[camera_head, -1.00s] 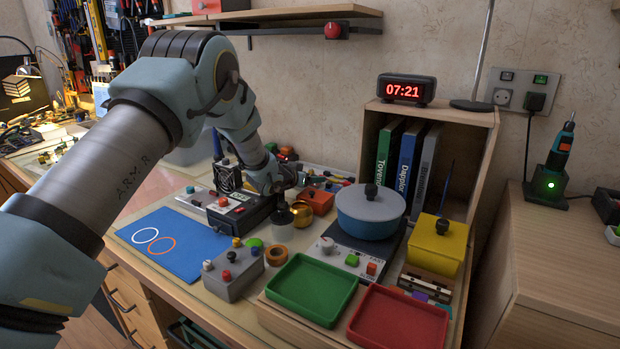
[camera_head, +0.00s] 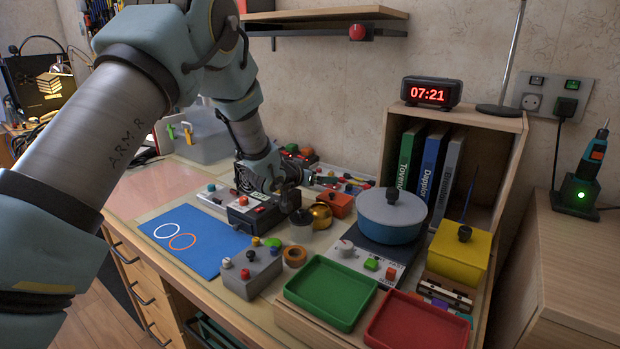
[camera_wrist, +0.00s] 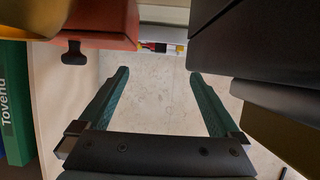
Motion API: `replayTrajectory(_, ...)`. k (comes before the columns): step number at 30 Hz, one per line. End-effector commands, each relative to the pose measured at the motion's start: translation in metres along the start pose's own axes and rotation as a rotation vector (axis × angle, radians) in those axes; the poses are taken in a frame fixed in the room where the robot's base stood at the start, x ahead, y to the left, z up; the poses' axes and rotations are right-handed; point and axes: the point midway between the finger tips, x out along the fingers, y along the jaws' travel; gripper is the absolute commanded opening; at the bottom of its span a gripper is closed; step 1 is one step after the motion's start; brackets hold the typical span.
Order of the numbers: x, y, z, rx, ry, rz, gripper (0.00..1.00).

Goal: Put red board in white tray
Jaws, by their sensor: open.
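I cannot pick out a red board or a white tray with certainty. A flat pinkish sheet (camera_head: 155,188) lies on the bench at the left in the head view. A whitish bin (camera_head: 206,145) with coloured clips on its edge stands behind it. My gripper (camera_wrist: 158,78) is open in the wrist view, its two green fingers apart with only a pale speckled surface between them. In the head view the end of my arm is above a black device with a red button (camera_head: 250,216); the fingertips are hard to make out there.
A green tray (camera_head: 331,289) and a red tray (camera_head: 418,322) stand at the front right. A blue pot (camera_head: 392,228) and a yellow lidded box (camera_head: 460,252) stand behind them. A wooden bookcase (camera_head: 508,190) bounds the right.

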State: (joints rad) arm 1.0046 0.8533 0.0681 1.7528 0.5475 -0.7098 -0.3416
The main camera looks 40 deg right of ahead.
Motion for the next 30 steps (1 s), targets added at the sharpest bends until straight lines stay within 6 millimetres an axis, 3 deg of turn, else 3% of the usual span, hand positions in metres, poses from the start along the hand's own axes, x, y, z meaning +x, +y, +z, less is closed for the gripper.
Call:
replayTrajectory(3, -0.023, -0.001, 0.000, -0.001, 0.001, -0.001, 0.99)
replayTrajectory(9, -0.045, -0.001, 0.000, 0.000, 0.001, -0.001, 0.99)
replayTrajectory(30, -0.050, 0.000, -0.003, 0.000, 0.002, 0.000, 0.99)
